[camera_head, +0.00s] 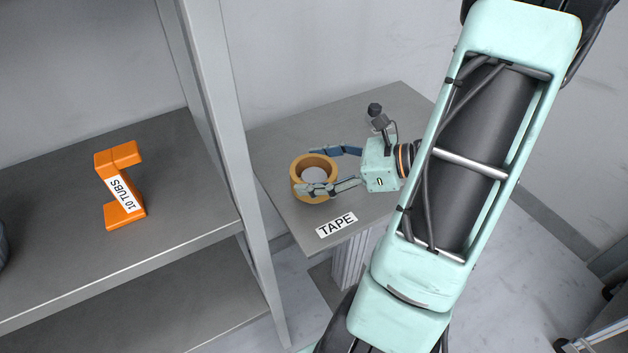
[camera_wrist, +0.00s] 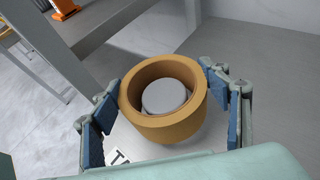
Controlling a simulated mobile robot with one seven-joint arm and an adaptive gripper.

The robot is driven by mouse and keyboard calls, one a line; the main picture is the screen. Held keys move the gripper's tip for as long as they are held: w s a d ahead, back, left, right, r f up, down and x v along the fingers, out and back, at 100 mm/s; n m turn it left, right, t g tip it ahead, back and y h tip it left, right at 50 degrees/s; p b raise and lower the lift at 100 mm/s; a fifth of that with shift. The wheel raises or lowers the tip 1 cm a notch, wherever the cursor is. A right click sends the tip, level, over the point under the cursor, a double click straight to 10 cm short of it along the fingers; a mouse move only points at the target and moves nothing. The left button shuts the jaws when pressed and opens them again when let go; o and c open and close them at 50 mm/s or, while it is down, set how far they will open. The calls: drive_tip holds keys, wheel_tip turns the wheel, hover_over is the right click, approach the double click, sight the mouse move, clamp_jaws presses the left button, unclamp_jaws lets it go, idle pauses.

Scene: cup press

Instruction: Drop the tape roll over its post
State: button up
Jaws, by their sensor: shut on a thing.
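The tape roll (camera_head: 299,184) is a tan ring on the small grey table, held level between the fingers of my gripper (camera_head: 317,170). In the wrist view, the blue finger pads of my gripper (camera_wrist: 163,82) are on either side of the tape roll (camera_wrist: 165,129). The post's pale grey round top (camera_head: 315,175) shows through the roll's hole, and it also shows there in the wrist view (camera_wrist: 164,97). The roll hides the post's lower part. I cannot tell how far down around the post the roll is, or whether it touches the table.
The small grey table (camera_head: 285,135) has a TAPE label (camera_head: 337,224) at its front edge. A grey shelf upright (camera_head: 222,130) stands close on the left. The tabletop around the roll is otherwise bare.

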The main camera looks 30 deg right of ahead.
sight(314, 180)
drive_tip(key=shift+f, duration=1.4)
drive_tip(key=shift+f, duration=0.15)
drive_tip(key=o, duration=1.2)
drive_tip(key=shift+b, duration=0.3)
drive_tip(key=shift+o, duration=0.2)
drive_tip(key=shift+s+d+r, duration=0.2)
drive_tip(key=shift+d+r, duration=0.05)
drive_tip(key=shift+r, duration=0.05)
drive_tip(key=p+v, duration=0.1)
drive_tip(key=v, duration=1)
drive_tip(key=shift+s+d, duration=0.1)
drive_tip(key=shift+s, duration=0.05)
